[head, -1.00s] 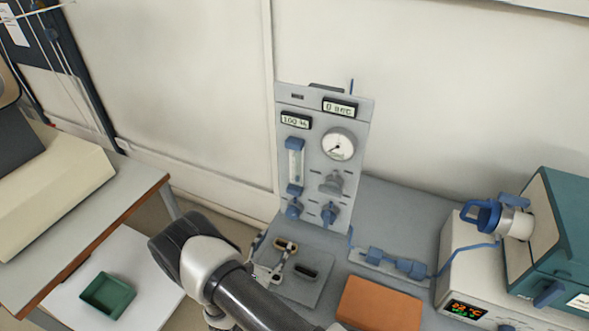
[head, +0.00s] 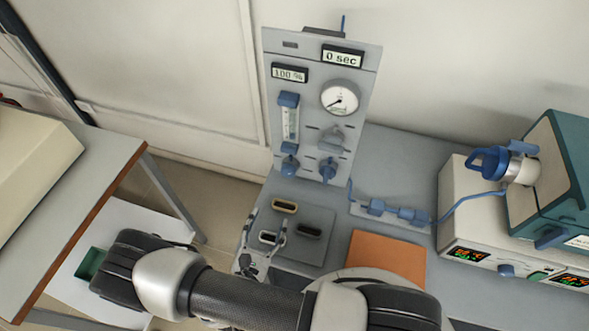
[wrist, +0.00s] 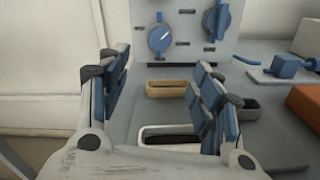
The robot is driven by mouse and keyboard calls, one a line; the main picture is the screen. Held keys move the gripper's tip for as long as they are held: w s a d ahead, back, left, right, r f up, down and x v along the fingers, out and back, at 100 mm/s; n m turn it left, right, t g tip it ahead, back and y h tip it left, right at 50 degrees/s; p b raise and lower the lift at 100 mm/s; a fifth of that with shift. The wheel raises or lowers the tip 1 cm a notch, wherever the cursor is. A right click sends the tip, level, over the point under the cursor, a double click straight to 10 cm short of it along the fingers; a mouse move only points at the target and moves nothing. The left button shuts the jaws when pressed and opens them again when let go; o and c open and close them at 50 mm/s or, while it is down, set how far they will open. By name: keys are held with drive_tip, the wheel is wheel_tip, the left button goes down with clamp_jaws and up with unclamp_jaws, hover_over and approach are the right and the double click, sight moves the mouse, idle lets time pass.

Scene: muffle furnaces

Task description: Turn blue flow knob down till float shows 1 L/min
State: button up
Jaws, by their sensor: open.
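The grey gas panel (head: 312,62) stands upright at the back of the bench. The flow tube (head: 290,122), with blue end blocks, is on its left side; its float reading is too small to tell. A blue knob (head: 290,166) is directly below the tube. In the wrist view this round knob (wrist: 160,38) carries a white pointer line tilted up and to the right. My gripper (head: 264,238) is open and empty, in front of and below the panel. In the wrist view its blue finger pads (wrist: 160,78) stand apart, with the knob beyond them, untouched.
A second blue knob (head: 328,169) is right of the first, below a grey knob (head: 331,138). A round gauge (head: 341,98) is above. A grey holder with dark slots (head: 318,222) lies below my gripper's path. An orange block (head: 388,257) and blue tubing (head: 460,208) are to the right.

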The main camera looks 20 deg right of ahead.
sight(288, 174)
drive_tip(key=b+x, duration=0.2)
drive_tip(key=x, duration=1.4)
drive_tip(key=shift+w+d+b, duration=0.2)
drive_tip(key=shift+w+b, duration=0.1)
drive_tip(key=shift+b, duration=0.05)
drive_tip(key=shift+c, duration=0.4)
drive_tip(key=c, duration=1)
drive_tip(key=shift+m, duration=0.8)
drive_tip(key=o, duration=1.1)
drive_tip(key=shift+s, duration=0.1)
